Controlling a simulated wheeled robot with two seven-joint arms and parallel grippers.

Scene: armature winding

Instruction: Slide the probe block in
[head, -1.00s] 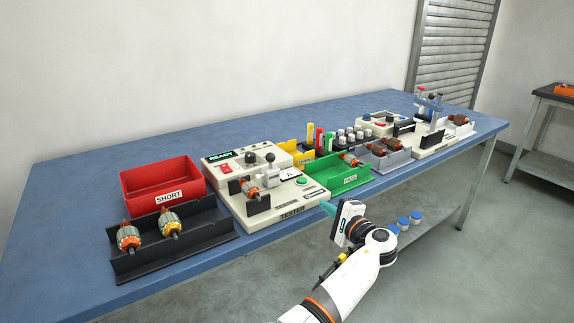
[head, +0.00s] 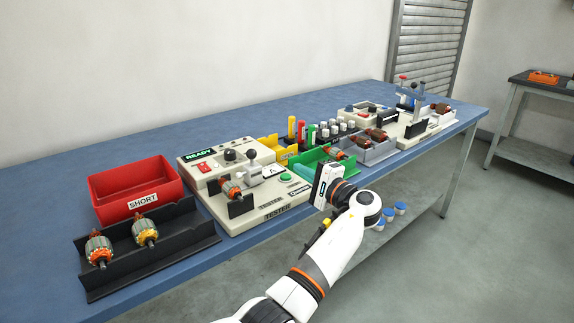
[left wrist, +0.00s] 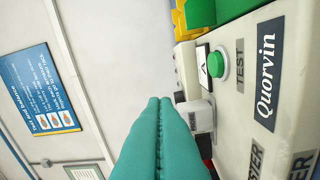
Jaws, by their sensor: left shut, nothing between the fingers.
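The tester (head: 268,212) is a cream unit at the bench's front edge, its display reading READY. An armature (head: 231,190) sits in its black cradle. The grey probe block (head: 259,173) with a dark knob stands just right of the armature; whether they touch is unclear. In the left wrist view, the pale probe block (left wrist: 199,116) shows beyond the fingers. My left gripper (left wrist: 160,101) has its teal fingers together, empty and apart from the block. My right gripper is out of view.
A green button (head: 286,177) and an A card (head: 270,171) lie near the block. The red SHORT bin (head: 138,203) and a black tray (head: 180,247) with two armatures are left. The green bin (head: 310,160) is behind my gripper. Bare bench lies along the back.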

